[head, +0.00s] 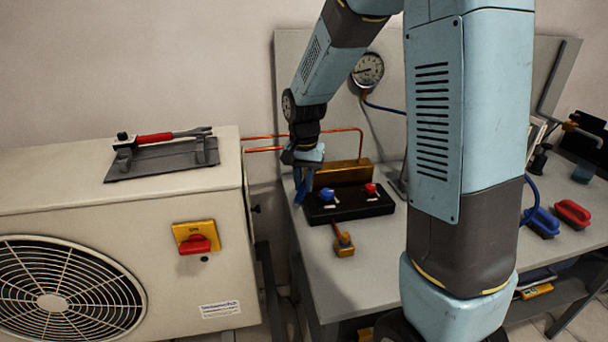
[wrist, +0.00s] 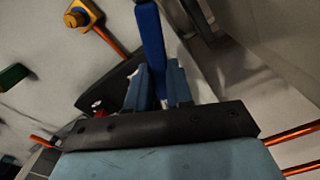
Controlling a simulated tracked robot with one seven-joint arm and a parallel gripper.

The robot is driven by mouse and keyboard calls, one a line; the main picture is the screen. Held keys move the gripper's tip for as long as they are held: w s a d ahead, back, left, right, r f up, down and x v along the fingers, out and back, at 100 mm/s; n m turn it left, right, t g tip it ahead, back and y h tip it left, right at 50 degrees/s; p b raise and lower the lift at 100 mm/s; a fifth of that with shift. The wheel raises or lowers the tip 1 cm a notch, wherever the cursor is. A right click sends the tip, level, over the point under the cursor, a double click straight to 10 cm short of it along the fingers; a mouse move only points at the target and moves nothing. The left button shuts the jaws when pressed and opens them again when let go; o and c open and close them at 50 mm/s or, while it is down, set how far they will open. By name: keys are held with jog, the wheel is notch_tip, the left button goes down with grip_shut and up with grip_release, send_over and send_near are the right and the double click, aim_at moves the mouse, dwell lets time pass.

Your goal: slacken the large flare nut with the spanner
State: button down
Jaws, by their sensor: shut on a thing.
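My gripper (head: 303,163) hangs over the left end of the bench, beside the black manifold. It is shut on a blue bar-like handle (wrist: 152,45), which stands between the two fingers in the wrist view and hangs below the gripper in the head view (head: 303,188). A red-handled spanner (head: 155,138) lies on a dark rack (head: 165,160) on top of the outdoor unit. I cannot clearly pick out the large flare nut.
Copper pipes (head: 330,131) run from the outdoor unit (head: 110,203) behind my gripper. The manifold (head: 350,205) has blue and red knobs. A yellow fitting (head: 343,244) on a copper stub is in front of it. A pressure gauge (head: 368,70) is on the back panel.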

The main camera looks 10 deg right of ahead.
jog(key=shift+w+d, duration=0.1)
jog(key=shift+d, duration=0.1)
jog(key=shift+f, duration=0.1)
jog(key=shift+w+d+f, duration=0.15)
jog(key=shift+w+f, duration=0.05)
jog(key=shift+f, duration=0.35)
jog(key=shift+w+d+f, duration=0.1)
jog(key=shift+w+f, duration=0.1)
jog(key=shift+f, duration=0.3)
jog(key=shift+w+d+f, duration=0.15)
jog(key=shift+w+f, duration=0.05)
jog(key=shift+f, duration=0.35)
jog(key=shift+w, duration=0.2)
jog(key=shift+w+d, duration=0.45)
jog(key=shift+w, duration=0.35)
jog(key=shift+w+d, duration=0.25)
jog(key=shift+w, duration=0.25)
jog(key=shift+w+d, duration=0.2)
jog(key=shift+w, duration=0.25)
dwell(1.2)
